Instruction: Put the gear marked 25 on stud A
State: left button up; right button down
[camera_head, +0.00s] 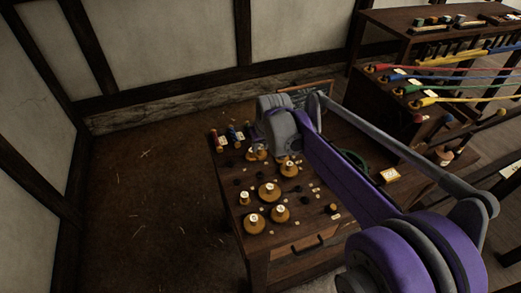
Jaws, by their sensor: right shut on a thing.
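Several brass-coloured gears with white number tags sit on the dark wooden table; one gear (269,192) is mid-table, one (280,213) is nearer, one (254,224) is by the front edge, and one (290,168) is close under my right wrist. The numbers are too small to read, so I cannot tell which is 25. Stud A cannot be told apart among the small dark pieces. My right gripper (281,153) is over the back of the table, shut on what seems to be a gear; its fingers and load are mostly hidden. My left gripper is not in view.
The table (287,257) has a drawer handle in front. Red, blue and green pieces (231,133) stand at its back left corner. Coloured ropes (450,83) stretch at the right. Floor left of the table is clear.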

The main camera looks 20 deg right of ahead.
aim_at(261, 147)
jog(key=shift+r+p, duration=1)
jog(key=shift+r, duration=0.6)
jog(key=shift+f, duration=0.1)
